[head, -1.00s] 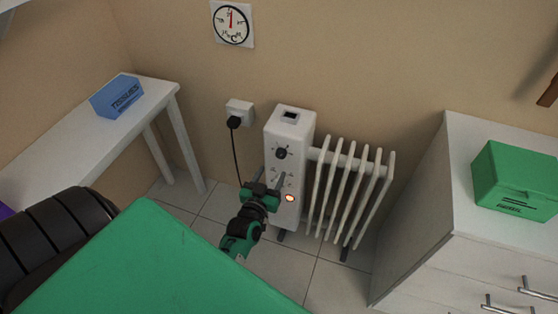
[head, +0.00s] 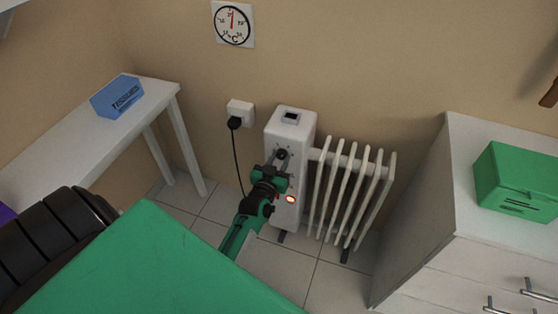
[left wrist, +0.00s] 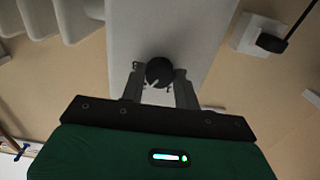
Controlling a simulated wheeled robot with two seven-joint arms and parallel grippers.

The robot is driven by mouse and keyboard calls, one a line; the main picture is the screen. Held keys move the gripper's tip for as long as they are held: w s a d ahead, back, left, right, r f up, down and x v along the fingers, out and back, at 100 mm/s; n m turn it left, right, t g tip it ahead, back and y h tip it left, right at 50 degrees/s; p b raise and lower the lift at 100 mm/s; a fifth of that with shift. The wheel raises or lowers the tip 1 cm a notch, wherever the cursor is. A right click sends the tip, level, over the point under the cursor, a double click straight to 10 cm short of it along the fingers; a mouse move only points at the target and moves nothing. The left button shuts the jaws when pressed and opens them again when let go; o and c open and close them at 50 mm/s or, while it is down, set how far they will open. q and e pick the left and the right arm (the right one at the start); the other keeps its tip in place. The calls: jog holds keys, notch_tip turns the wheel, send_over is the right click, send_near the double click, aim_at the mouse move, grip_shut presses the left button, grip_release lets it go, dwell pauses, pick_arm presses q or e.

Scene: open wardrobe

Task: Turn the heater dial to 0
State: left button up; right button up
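The white heater (head: 290,124) stands on the floor against the wall, with its control panel facing me. Its round black dial (head: 282,153) sits on the upper part of the panel; it also shows in the left wrist view (left wrist: 159,72) with a light pointer mark toward its lower edge. An orange lamp (head: 290,199) glows lower on the panel. My left gripper (head: 278,161) is at the panel, with its two fingers apart on either side of the dial. In the left wrist view the fingers (left wrist: 160,84) show small gaps to the dial. My right gripper is not in view.
A plug and socket (head: 237,113) with a hanging cord are left of the heater. White fins (head: 347,195) extend to its right. A side table (head: 95,132) holds a blue box (head: 117,96). A white drawer unit (head: 470,245) holds a green box (head: 515,180). A wall thermometer (head: 233,23) hangs above.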

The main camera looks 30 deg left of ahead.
pick_arm(q)
jog(key=c, duration=0.3)
